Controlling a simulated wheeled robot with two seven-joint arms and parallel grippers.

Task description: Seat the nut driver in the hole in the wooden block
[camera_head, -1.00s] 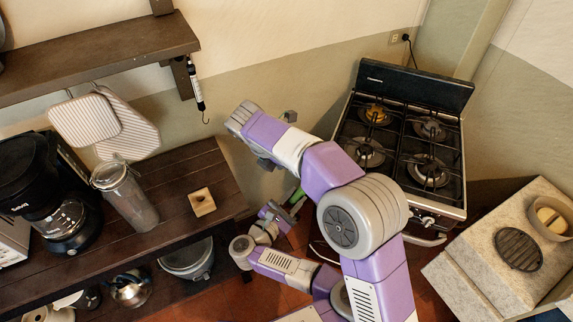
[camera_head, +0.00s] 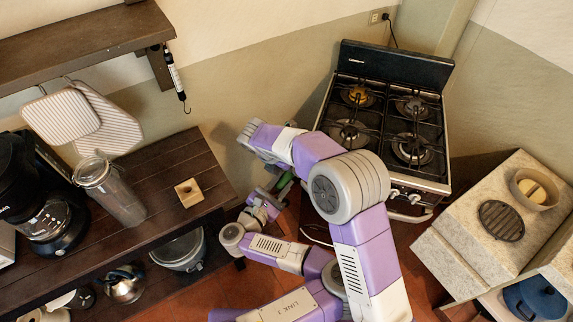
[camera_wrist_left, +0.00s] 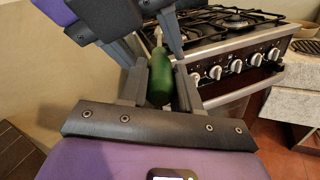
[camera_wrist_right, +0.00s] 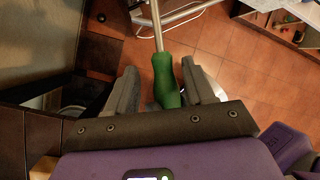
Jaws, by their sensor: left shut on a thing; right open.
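The nut driver has a green handle and a thin metal shaft. In the left wrist view my left gripper (camera_wrist_left: 160,68) is shut on its green handle (camera_wrist_left: 160,82). In the right wrist view the handle (camera_wrist_right: 165,80) lies between the open fingers of my right gripper (camera_wrist_right: 158,68), with the shaft (camera_wrist_right: 156,25) leading away. In the head view the left gripper (camera_head: 270,198) is low beside the table end, the right arm reaching over it. The driver's tip is hidden there. The wooden block (camera_head: 195,198), with a hole in its top, sits on the dark table.
The dark table (camera_head: 165,172) also carries a glass jar (camera_head: 118,195) and a coffee maker (camera_head: 45,215). A shelf (camera_head: 80,38) with a hanging tool (camera_head: 176,78) is above. The stove (camera_head: 390,130) stands behind the arms. The tabletop around the block is clear.

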